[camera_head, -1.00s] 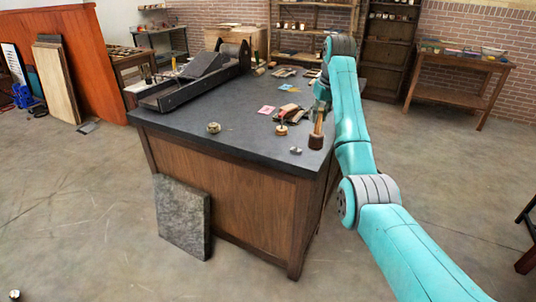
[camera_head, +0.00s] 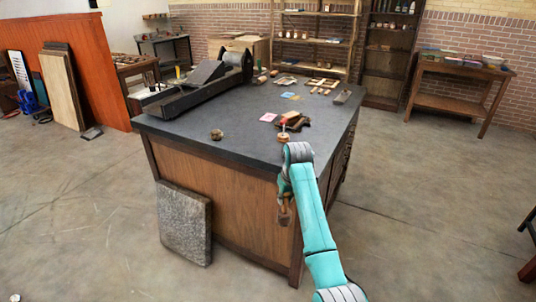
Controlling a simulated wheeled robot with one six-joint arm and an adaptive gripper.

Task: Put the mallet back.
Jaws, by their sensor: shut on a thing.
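The mallet (camera_head: 284,217) hangs head down with its brown head low, against the view of the bench's wooden front, below the dark top's near edge. My gripper (camera_head: 284,190) is shut on its handle, and the fingers are small and partly hidden by the arm. The dark-topped bench (camera_head: 205,147) stands in the middle of the view. I cannot tell how far the mallet is from the bench front.
A long dark press (camera_head: 190,98) lies on the left of the top. A grey slab (camera_head: 185,222) leans on the front.

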